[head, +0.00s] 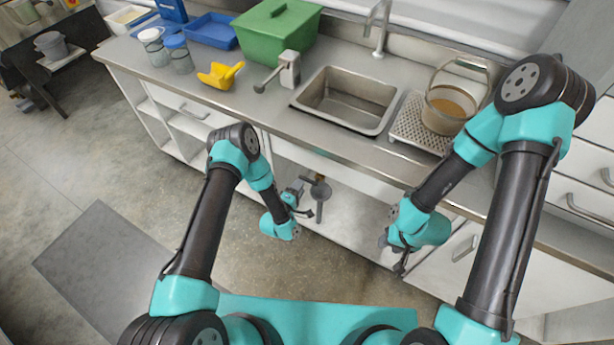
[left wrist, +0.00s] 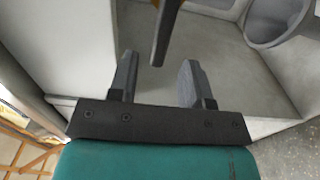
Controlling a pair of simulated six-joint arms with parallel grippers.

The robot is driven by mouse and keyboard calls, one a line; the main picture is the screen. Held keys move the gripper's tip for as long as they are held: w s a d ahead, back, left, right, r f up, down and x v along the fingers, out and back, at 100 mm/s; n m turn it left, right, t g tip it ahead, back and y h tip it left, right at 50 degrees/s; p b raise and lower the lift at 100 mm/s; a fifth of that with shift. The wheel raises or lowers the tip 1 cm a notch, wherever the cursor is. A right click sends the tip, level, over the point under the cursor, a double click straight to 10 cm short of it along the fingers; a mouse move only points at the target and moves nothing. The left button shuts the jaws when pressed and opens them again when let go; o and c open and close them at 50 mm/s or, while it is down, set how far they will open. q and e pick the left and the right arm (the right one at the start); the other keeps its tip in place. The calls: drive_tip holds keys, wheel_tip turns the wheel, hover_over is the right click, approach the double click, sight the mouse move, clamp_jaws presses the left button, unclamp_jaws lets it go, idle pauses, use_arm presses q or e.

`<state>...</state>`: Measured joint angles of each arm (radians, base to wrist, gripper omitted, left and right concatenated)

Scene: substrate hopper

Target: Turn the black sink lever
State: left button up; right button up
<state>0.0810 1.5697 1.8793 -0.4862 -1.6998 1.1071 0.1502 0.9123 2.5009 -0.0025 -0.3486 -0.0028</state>
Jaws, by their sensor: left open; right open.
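Under the sink (head: 345,100), in the open cabinet, a dark grey lever (head: 320,212) hangs down below a dark round fitting (head: 320,190). In the left wrist view the dark bar of the lever (left wrist: 164,35) comes down from the top, beyond and roughly between my fingertips. My left gripper (head: 304,203) is just left of the lever in the head view, open and empty. It also shows in the left wrist view (left wrist: 156,80), with a clear gap between the fingers. My right gripper (head: 393,262) is low before the cabinet at the right, open, its fingers small in view.
On the counter stand a green bin (head: 278,30), a yellow scoop (head: 220,75), a grey device with an arm (head: 289,68), and a pail (head: 450,105) on a perforated tray (head: 412,125). A pale cabinet wall (left wrist: 85,50) is close left of my left gripper. The floor is clear.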

sight(304, 180)
use_arm(q)
drive_tip(key=x, duration=0.6)
drive_tip(key=shift+w+d, duration=0.15)
drive_tip(key=shift+w, duration=0.25)
drive_tip(key=shift+c, duration=0.3)
clamp_jaws()
